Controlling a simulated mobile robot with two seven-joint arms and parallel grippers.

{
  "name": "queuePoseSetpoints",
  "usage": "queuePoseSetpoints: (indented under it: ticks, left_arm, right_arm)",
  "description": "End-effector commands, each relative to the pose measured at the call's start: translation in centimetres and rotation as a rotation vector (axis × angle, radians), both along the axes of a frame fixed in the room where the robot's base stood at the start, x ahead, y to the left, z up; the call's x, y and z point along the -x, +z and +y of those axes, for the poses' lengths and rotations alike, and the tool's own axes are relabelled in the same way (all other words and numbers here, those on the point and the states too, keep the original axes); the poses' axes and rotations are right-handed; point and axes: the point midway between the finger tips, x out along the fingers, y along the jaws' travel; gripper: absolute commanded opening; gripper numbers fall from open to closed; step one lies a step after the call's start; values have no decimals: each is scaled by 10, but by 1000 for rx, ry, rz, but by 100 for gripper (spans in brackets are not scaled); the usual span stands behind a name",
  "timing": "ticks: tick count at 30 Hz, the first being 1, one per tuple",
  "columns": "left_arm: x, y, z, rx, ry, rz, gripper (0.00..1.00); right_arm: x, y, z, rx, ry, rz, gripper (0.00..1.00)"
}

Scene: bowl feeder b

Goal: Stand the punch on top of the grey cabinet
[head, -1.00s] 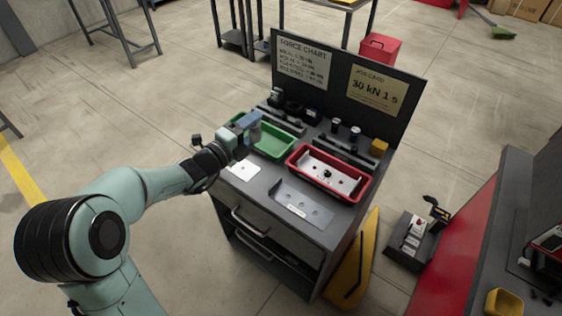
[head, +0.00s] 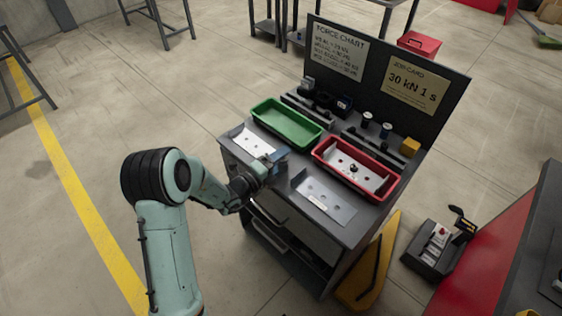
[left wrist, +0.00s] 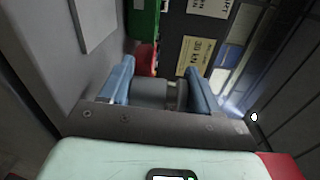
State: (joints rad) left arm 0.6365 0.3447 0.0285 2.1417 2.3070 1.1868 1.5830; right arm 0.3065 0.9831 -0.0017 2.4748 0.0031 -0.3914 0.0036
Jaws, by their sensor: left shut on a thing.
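My left gripper (head: 274,164) is over the front-left part of the grey cabinet (head: 268,203), beside a bent metal plate. In the left wrist view its blue fingers (left wrist: 160,92) are shut on a grey metal cylinder, which looks like the punch (left wrist: 150,92). The punch lies across between the fingers in that view. In the head view the gripper hides the punch, and I cannot tell whether it touches the cabinet top. My right gripper is not in view.
A green tray (head: 255,113) and a red tray (head: 316,156) with a metal part inside stand on the cabinet. Bent plates (head: 252,142) (head: 340,210) lie in front. Small tools and a yellow block (head: 410,147) line the back, below a dark sign panel (head: 375,64).

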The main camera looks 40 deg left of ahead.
Motion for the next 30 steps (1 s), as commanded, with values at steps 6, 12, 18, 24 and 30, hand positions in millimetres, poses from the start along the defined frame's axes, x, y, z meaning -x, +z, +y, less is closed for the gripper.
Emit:
queuePoseSetpoints:
  ticks: [6, 12, 18, 24, 30]
  left_arm:
    - [0, -2, 0, -2, 0, -4, 19]
    - [0, -6, 0, -1, 0, -3, 19]
    - [0, -12, 0, -2, 0, -3, 19]
    - [0, -14, 0, -2, 0, -4, 19]
    - [0, -16, 0, 0, 0, 2, 72]
  right_arm:
    - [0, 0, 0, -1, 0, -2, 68]
    - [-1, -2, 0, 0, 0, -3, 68]
    - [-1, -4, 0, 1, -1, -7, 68]
    - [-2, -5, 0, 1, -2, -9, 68]
    - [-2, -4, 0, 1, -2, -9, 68]
